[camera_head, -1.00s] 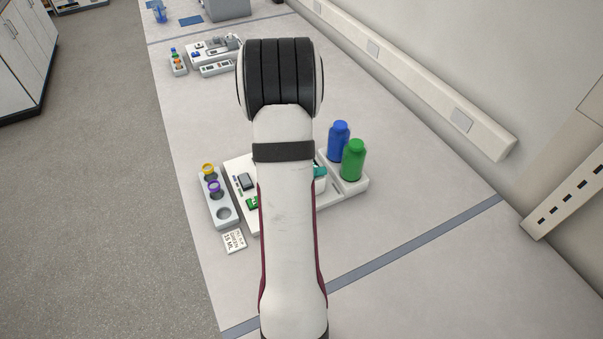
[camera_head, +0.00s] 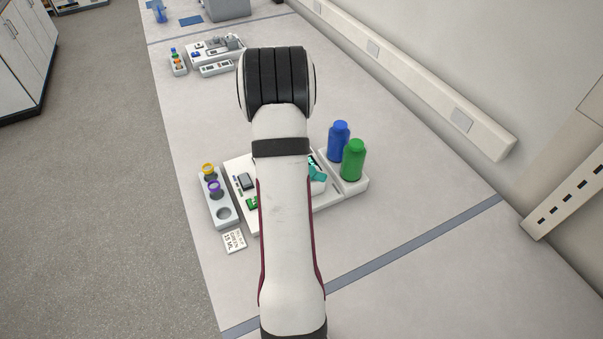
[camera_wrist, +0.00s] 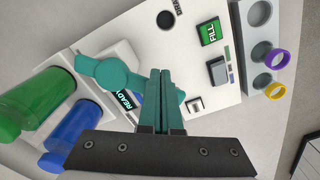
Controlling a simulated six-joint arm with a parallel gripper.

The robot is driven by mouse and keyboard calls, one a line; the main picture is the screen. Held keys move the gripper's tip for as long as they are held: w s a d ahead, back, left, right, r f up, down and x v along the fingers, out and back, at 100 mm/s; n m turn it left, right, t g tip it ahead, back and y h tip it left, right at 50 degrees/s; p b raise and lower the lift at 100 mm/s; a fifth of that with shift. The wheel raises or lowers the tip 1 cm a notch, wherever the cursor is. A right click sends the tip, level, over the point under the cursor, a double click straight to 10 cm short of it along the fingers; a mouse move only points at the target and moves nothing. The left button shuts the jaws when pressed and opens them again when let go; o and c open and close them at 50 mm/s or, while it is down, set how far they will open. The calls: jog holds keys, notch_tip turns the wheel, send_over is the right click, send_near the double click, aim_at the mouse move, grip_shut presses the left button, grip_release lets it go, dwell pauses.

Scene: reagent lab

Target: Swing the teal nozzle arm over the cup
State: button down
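The teal nozzle arm (camera_wrist: 108,74) sits on the white dispenser (camera_wrist: 205,75) in the wrist view, running from the left behind my fingers. Part of it shows right of my arm in the head view (camera_head: 317,174). My gripper (camera_wrist: 163,72) has its two fingers side by side, nearly touching, with nothing visible between them. The fingers overlap the nozzle arm in the picture; I cannot tell whether they touch it. Cups with a purple rim (camera_wrist: 278,58) and a yellow rim (camera_wrist: 274,92) stand in the rack. No cup is clearly seen at the dispenser. My arm hides the gripper in the head view.
Green (camera_head: 353,160) and blue (camera_head: 339,141) bottles stand at the dispenser's right. The rack (camera_head: 216,201) is at its left, with a label card (camera_head: 233,241) in front. A green FILL button (camera_wrist: 210,32) and dark round recess (camera_wrist: 165,20) show on the dispenser. Bench to the right is clear.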

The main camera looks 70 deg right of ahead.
dwell(0.3)
jog(key=shift+d, duration=0.95)
jog(key=shift+w+a, duration=0.3)
jog(key=shift+a, duration=0.25)
notch_tip(320, 180, up, 7)
jog(key=shift+a, duration=0.1)
